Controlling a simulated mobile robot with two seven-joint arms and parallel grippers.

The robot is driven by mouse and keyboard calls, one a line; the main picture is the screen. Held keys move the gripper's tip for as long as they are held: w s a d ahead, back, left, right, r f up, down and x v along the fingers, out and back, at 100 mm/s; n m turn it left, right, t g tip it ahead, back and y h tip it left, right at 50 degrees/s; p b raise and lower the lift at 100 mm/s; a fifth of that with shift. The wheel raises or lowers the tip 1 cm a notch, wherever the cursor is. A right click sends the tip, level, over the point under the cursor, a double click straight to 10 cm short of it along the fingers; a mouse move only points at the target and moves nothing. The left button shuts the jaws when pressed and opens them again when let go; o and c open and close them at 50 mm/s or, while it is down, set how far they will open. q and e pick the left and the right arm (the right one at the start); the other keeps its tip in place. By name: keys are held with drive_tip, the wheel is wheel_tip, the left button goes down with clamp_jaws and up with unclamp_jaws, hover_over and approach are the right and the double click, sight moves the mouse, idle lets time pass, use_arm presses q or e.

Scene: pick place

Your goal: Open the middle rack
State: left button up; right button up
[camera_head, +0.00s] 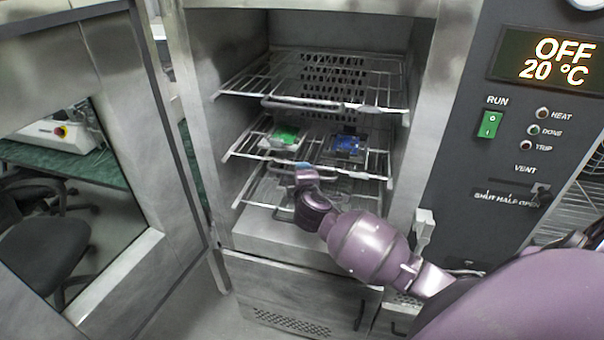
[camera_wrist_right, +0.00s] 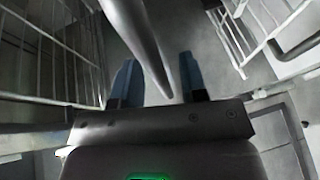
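The middle rack (camera_head: 364,175) is a wire shelf inside the open oven. It carries a green item (camera_head: 285,137) and a blue item (camera_head: 347,145). My right gripper (camera_head: 306,173) is at the front of this rack, near its front bar, and partly hides it. In the wrist view my right gripper (camera_wrist_right: 158,78) has its two blue fingers apart. A metal bar (camera_wrist_right: 140,40) runs between them in the picture, with gaps visible on both sides. My left gripper is not in view.
The oven door (camera_head: 150,150) stands open at the left. A top rack (camera_head: 390,108) is above and a bottom rack (camera_head: 248,203) below. The control panel (camera_head: 520,150) at right shows OFF and 20 °C. Floor shows between the door and the oven.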

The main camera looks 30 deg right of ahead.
drive_tip(key=shift+w+d, duration=0.15)
drive_tip(key=shift+w, duration=0.15)
clamp_jaws()
drive_tip(key=shift+f, duration=0.1)
